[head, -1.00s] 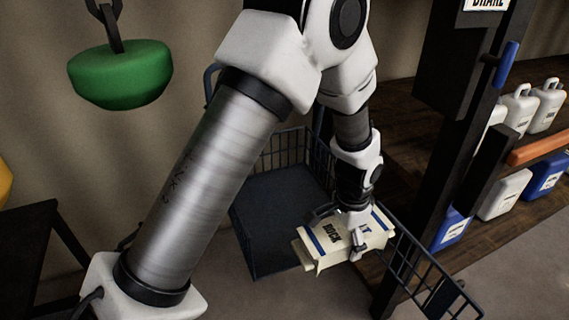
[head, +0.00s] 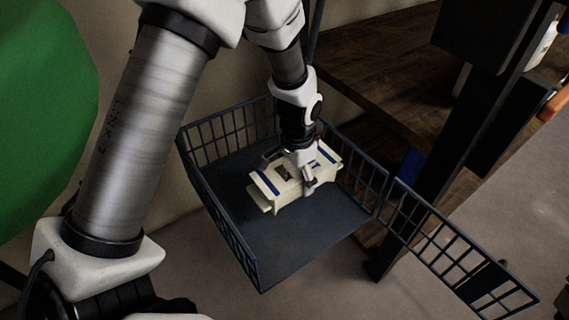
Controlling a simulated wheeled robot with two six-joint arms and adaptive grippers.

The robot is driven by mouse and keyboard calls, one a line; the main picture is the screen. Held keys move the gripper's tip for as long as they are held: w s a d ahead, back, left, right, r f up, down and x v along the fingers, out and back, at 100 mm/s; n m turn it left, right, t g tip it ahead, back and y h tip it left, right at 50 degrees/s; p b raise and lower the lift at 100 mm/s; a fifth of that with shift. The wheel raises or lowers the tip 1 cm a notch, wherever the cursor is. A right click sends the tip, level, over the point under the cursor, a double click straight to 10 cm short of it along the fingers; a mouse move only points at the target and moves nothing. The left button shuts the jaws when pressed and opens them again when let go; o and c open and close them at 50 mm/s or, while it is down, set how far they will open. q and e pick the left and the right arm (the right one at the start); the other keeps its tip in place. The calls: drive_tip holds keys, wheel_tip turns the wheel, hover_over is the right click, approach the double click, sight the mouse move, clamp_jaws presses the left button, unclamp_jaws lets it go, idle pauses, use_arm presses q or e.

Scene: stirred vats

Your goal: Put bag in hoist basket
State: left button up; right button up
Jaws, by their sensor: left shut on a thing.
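The bag (head: 267,186) is a cream block-shaped packet with blue stripes and dark print, partly covered by my gripper. My left gripper (head: 304,178) comes down from above and is shut on the bag. The hoist basket (head: 225,220) is a dark blue wire cage with a solid floor (head: 290,240). The bag is over the basket floor, inside the walls; I cannot tell whether it touches the floor. The basket's gate (head: 450,245) hangs open to the right. My right gripper is not in view.
A dark post (head: 455,150) stands close right of the basket. Wooden shelves (head: 390,65) are behind it. A big green weight (head: 40,120) hangs at the left. Bare floor (head: 350,290) shows in front of the basket.

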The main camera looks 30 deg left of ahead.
use_arm(q)
wheel_tip(320, 180, down, 6)
drive_tip(key=shift+f+b, duration=0.1)
drive_tip(key=shift+b, duration=0.35)
drive_tip(key=shift+w+f, duration=0.15)
drive_tip(key=shift+f, duration=0.15)
drive_tip(key=o, duration=1.6)
drive_tip(key=shift+f, duration=0.1)
drive_tip(key=shift+c, duration=0.2)
wheel_tip(320, 180, up, 12)
drive_tip(key=shift+r+p, duration=0.15)
drive_tip(key=shift+p, duration=0.9)
